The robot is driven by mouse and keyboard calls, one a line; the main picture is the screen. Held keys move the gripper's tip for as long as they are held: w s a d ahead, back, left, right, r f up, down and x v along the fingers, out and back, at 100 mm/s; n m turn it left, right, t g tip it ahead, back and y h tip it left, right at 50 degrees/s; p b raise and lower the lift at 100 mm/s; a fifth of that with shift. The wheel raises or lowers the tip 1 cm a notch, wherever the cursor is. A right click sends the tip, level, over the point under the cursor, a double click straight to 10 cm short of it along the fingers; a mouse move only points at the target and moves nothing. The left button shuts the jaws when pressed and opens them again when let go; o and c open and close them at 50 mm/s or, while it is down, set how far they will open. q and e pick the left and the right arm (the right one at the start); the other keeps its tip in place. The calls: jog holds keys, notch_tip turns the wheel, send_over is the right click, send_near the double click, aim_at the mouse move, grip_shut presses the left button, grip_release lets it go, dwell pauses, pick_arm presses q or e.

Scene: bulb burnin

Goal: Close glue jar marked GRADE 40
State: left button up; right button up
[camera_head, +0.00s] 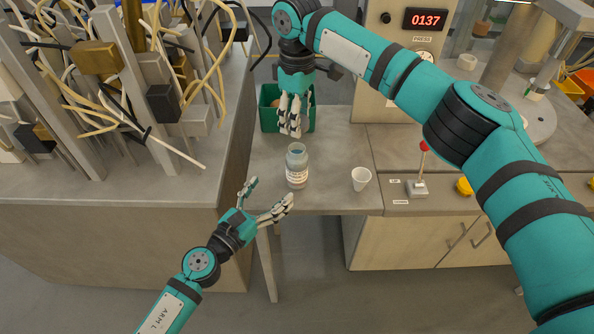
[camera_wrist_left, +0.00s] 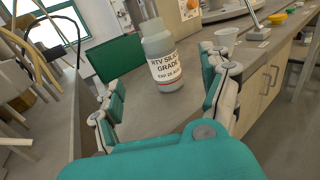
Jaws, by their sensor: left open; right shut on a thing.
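The glue jar (camera_head: 297,168) stands upright near the bench's front edge, a translucent grey-blue bottle with a white label. Its top looks uncapped in the head view. The left wrist view shows the jar (camera_wrist_left: 164,62) with "GRADE" legible; the number is not readable. My left gripper (camera_head: 271,191) is open in front of the jar, fingers spread towards it and apart from it. Its fingers flank the jar in the left wrist view. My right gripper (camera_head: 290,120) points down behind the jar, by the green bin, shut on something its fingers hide. No lid is clearly visible.
A green bin (camera_head: 268,119) stands behind the jar. A white cup (camera_head: 361,179) is right of it, then a red-knobbed lever (camera_head: 420,178) and a yellow button (camera_head: 464,187). A cable-filled rack (camera_head: 120,90) crowds the left. Bare bench lies between jar and cup.

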aim_at(291, 170)
pick_arm(q)
jog(key=x, duration=1.2)
grip_shut()
dwell(0.4)
